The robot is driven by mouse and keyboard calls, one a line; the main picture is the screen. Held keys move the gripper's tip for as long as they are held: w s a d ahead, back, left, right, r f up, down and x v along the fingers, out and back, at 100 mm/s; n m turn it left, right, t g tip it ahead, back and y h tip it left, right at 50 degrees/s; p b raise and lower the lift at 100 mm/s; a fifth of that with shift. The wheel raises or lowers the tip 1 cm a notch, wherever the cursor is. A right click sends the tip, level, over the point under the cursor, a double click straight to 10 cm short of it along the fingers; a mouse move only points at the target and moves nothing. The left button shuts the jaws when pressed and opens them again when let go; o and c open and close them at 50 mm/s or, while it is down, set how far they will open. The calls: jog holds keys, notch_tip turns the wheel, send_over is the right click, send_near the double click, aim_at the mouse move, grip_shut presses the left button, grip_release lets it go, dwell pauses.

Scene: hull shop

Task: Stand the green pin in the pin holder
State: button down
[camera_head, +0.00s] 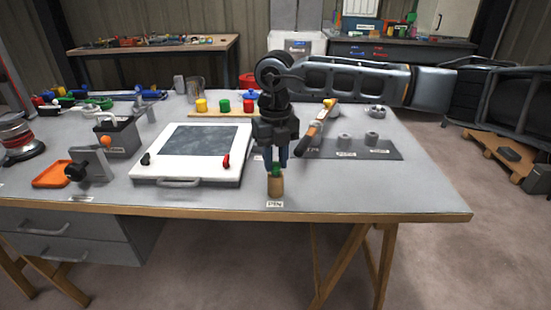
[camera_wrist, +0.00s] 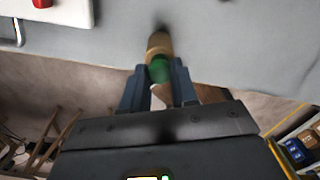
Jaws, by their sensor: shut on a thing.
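The green pin (camera_head: 277,170) is held upright between the fingers of my gripper (camera_head: 276,160), which points straight down near the table's front edge. In the wrist view the pin (camera_wrist: 159,69) shows between the two fingertips (camera_wrist: 159,82). The pin holder (camera_head: 275,186) is a small tan cylinder standing behind a label at the front edge. It also shows in the wrist view (camera_wrist: 158,43), right at the pin. The pin's lower end is hidden at the holder's mouth, so I cannot tell how deep it sits.
A white framed panel (camera_head: 187,174) with a handle lies left of the holder. A dark mat (camera_head: 393,153) with grey pieces and a wooden-handled tool (camera_head: 316,129) lie to the right. A board with coloured knobs (camera_head: 209,114) is behind. The right front of the table is clear.

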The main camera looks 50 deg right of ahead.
jog(key=shift+c, duration=2)
grip_release()
jog(key=shift+r+p, duration=2.1)
jog(key=shift+r, duration=1.9)
